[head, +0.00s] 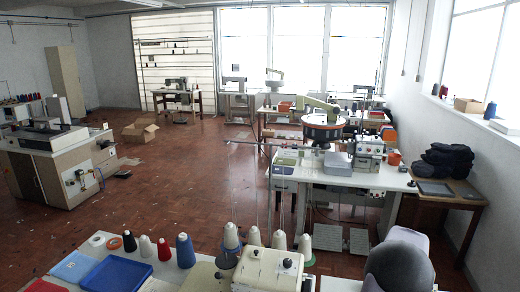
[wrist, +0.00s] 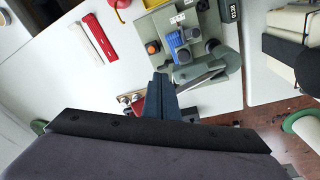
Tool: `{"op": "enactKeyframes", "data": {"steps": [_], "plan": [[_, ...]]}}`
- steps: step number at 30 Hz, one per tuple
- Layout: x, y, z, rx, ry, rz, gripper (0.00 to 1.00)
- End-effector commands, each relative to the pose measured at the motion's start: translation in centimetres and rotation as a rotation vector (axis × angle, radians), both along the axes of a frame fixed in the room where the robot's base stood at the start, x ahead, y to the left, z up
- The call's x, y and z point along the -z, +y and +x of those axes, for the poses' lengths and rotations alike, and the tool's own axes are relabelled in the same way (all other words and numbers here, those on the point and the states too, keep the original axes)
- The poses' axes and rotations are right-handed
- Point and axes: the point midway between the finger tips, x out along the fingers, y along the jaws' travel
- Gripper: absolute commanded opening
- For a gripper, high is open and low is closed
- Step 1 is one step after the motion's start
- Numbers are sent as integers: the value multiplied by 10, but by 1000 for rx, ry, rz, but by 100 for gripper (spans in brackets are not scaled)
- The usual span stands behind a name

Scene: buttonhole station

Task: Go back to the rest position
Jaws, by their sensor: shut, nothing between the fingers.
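In the wrist view my gripper (wrist: 160,82) shows as two dark blue fingers, together and with nothing between them. They point toward a white table top (wrist: 215,97). Beyond the fingertips is a grey-green control box (wrist: 172,22) with blue and dark knobs; a grey-green lever-like part (wrist: 195,75) lies just right of the fingers. I cannot tell whether the fingers touch anything. I cannot make out my gripper in the head view.
A red strip (wrist: 100,38) and a red round object (wrist: 120,3) lie near the box. In the head view, a machine table (head: 340,178) stands right of centre, and a front table holds thread cones (head: 186,250) and a blue tray (head: 117,272). The tiled floor (head: 165,190) between is mostly open.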

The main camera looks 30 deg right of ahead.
Motion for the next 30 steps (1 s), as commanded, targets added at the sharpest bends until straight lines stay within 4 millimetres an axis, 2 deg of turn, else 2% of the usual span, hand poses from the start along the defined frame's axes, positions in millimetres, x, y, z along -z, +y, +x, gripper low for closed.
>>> {"op": "enactKeyframes", "data": {"steps": [1,4,7,11,15,18,21,23,30], "plan": [[12,21,-6,-32,10,45,0],[28,66,-16,-101,23,124,0],[37,120,-12,-200,33,192,0],[39,198,-1,-344,49,261,0],[35,286,5,-514,78,308,0],[31,337,4,-644,101,319,0],[26,375,3,-780,115,307,0],[23,392,5,-865,116,289,0],[3,442,40,-1159,56,183,0]]}}
